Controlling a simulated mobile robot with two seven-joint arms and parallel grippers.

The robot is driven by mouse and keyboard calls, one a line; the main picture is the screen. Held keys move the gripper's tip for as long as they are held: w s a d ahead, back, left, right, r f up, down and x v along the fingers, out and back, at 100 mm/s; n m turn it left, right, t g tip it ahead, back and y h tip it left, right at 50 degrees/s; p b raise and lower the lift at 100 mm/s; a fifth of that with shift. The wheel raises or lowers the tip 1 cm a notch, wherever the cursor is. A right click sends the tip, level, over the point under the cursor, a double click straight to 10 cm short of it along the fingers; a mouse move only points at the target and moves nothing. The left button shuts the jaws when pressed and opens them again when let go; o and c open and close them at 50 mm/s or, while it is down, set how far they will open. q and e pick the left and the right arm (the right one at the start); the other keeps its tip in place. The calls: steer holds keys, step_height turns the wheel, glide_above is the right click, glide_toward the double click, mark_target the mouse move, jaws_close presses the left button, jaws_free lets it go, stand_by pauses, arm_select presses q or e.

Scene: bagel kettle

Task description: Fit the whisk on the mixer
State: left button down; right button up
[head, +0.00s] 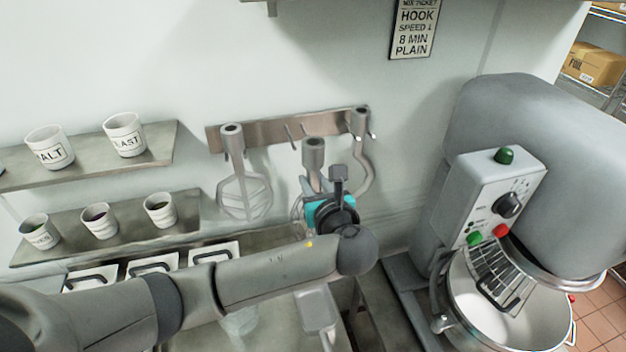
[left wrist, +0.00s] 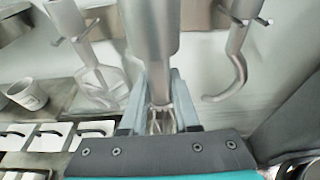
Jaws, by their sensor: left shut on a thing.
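The whisk (head: 313,155) stands upright in front of the wall rack, its grey collar at the top. My left gripper (head: 335,205) is shut on it just below the collar; the left wrist view shows the whisk's thick shaft (left wrist: 150,35) between the fingers (left wrist: 160,105) and part of its wires below. Most of the wires are hidden behind the gripper in the head view. The bare pegs behind it suggest that it is off the rack. The grey mixer (head: 545,150) stands at the right, with a steel bowl (head: 500,325) and wire guard under its head. My right gripper is not in view.
The rack (head: 270,132) also holds a flat paddle (head: 243,190) on the left and a dough hook (head: 365,165) on the right, both close to the whisk. Labelled cups (head: 127,135) stand on shelves at the left. A sign (head: 412,28) hangs above.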

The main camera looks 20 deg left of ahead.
arm_select(q)
steer(key=s+d, duration=0.7)
steer(key=s, duration=0.2)
steer(key=shift+s, duration=0.2)
stand_by(1.0)
